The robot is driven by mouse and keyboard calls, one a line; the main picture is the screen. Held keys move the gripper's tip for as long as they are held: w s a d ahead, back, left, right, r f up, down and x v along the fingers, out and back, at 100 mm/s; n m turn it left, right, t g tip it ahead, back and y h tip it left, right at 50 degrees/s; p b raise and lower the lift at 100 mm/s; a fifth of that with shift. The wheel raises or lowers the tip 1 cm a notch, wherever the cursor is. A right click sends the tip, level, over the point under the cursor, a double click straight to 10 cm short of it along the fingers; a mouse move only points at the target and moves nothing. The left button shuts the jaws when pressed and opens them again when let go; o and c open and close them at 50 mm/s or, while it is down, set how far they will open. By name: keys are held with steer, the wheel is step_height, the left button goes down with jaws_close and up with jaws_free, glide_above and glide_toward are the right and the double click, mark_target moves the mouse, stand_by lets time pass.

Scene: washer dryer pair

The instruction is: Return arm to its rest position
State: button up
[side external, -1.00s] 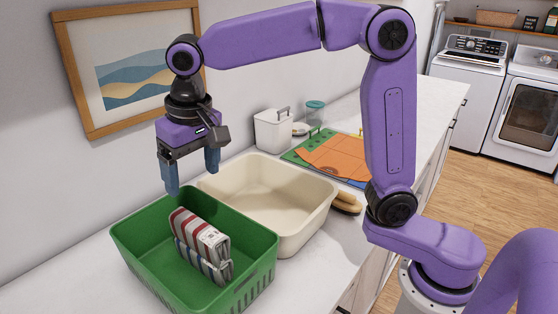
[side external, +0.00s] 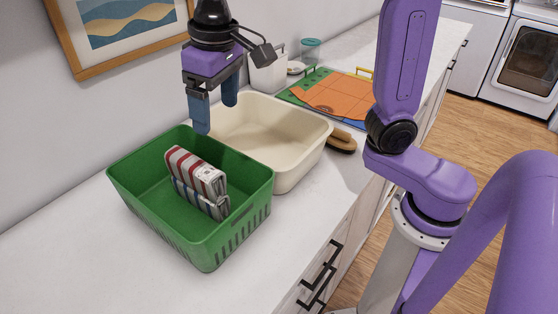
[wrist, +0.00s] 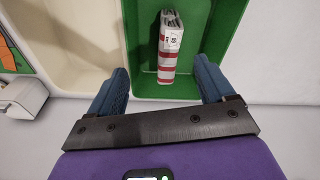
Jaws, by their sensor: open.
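My gripper (side external: 216,116) is open and empty, with its blue fingers pointing down above the back of the green basket and the edge of the cream bin. In the wrist view my gripper (wrist: 160,84) shows both fingers spread apart with nothing between them. A striped red, white and blue folded bundle (side external: 196,181) stands in the green basket (side external: 240,226), apart from the fingers. It also shows in the wrist view (wrist: 170,45), inside the basket (wrist: 227,42) and beyond the fingertips.
The empty cream bin (side external: 305,160) stands beside the basket on the white counter (side external: 60,245). A brush (side external: 342,140), a white canister (side external: 268,75), a glass jar (side external: 311,50) and a colourful board with an orange cloth (side external: 338,95) lie behind. A framed picture (side external: 125,25) hangs on the wall.

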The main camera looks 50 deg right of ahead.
steer(key=s+d+f+n, duration=0.5)
steer(key=s+d+f, duration=0.1)
steer(key=s, duration=0.4)
steer(key=s+d+f+n+g, duration=0.1)
steer(key=s+d+f+n, duration=0.3)
steer(key=s+d, duration=0.4)
steer(key=shift+s+d+f+n, duration=0.2)
steer(key=shift+s+f+n, duration=0.2)
steer(key=shift+s+f, duration=0.55)
steer(key=shift+r, duration=0.15)
